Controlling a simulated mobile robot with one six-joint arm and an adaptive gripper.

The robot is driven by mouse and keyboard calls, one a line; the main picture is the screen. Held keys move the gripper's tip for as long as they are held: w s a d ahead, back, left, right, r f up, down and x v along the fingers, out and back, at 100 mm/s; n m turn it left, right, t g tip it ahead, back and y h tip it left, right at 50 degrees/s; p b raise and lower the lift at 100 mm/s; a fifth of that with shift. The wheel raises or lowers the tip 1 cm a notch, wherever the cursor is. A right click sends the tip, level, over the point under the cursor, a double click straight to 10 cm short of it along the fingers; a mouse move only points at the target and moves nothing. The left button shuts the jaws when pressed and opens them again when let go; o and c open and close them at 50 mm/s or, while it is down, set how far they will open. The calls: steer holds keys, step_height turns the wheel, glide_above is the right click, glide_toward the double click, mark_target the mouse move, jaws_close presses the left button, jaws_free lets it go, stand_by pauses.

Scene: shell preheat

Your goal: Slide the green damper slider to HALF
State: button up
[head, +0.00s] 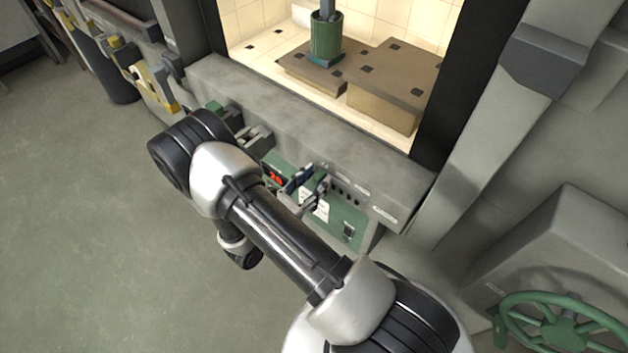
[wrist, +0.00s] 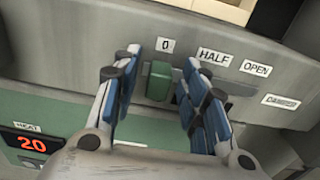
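The green damper slider (wrist: 159,81) shows in the wrist view as a small upright knob on the grey front, just below the "0" label (wrist: 167,46). The HALF label (wrist: 214,57) is to its right, with OPEN (wrist: 257,68) further right. My gripper (wrist: 163,62) is open, with blue-padded fingers on the left and right of the knob. Gaps show on both sides, so it is not clamped. In the head view my gripper (head: 308,178) is at the console front, and the slider cannot be made out there.
A red display reading 20 (wrist: 33,145) sits on the green panel (head: 343,212) below the ledge. A DAMPER label (wrist: 281,102) is at the far right. The furnace opening with a green canister (head: 326,38) is behind. A green handwheel (head: 560,322) stands at lower right.

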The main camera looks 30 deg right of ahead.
steer(key=shift+c, duration=0.2)
jaws_close()
stand_by(0.5)
